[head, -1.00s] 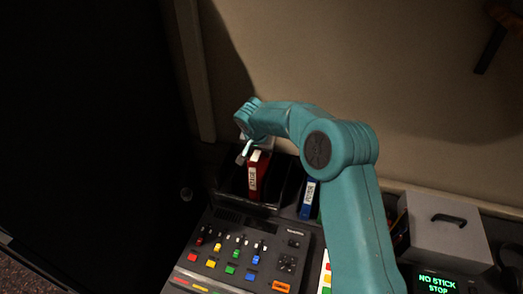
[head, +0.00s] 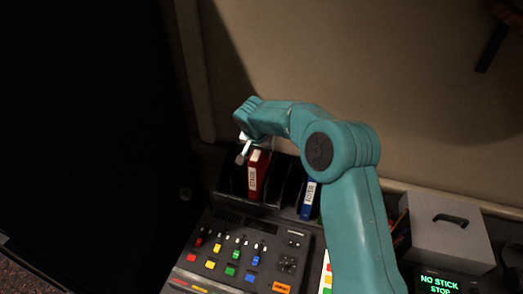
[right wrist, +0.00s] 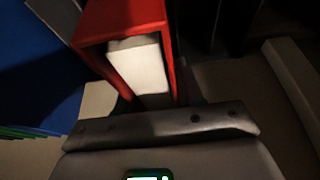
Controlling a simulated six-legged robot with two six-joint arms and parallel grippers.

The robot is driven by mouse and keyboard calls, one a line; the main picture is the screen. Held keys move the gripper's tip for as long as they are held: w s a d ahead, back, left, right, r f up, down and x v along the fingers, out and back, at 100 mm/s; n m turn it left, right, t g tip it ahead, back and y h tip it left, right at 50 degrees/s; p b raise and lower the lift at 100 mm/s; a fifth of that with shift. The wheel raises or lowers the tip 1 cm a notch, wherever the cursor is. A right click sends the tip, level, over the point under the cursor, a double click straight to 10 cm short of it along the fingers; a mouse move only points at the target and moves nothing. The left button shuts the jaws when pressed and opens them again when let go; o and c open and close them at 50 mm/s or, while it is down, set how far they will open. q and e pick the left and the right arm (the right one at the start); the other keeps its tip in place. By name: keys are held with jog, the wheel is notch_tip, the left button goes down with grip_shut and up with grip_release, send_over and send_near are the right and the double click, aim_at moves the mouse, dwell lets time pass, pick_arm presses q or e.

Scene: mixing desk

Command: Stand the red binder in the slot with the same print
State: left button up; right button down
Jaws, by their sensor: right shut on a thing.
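The red binder (head: 264,172) is upright in the black rack (head: 235,201) at the back of the desk, with a white printed label on its spine. I cannot tell if it rests on the rack floor. My right gripper (head: 246,152) is at the binder's top, shut on it. The right wrist view shows the red binder (right wrist: 99,22) close up, with its white pages. A blue binder (head: 308,206) with a white label stands further right in the rack, partly hidden by my right arm. Slot prints are not readable. My left gripper is not in view.
The mixing desk (head: 230,240) with coloured buttons and faders lies in front of the rack. A grey box (head: 448,243) with a black handle and a lit display (head: 440,284) are at the right. A wall rises close behind the rack.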

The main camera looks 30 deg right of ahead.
dwell(0.4)
jog(key=shift+f+b, duration=0.25)
jog(key=shift+b, duration=0.35)
dwell(0.4)
jog(key=c, duration=0.6)
grip_release()
jog(key=shift+c, duration=0.2)
jog(key=p+v, duration=0.4)
jog(key=v, duration=1.2)
jog(key=shift+s+a+r, duration=0.1)
jog(key=shift+a+r, duration=0.05)
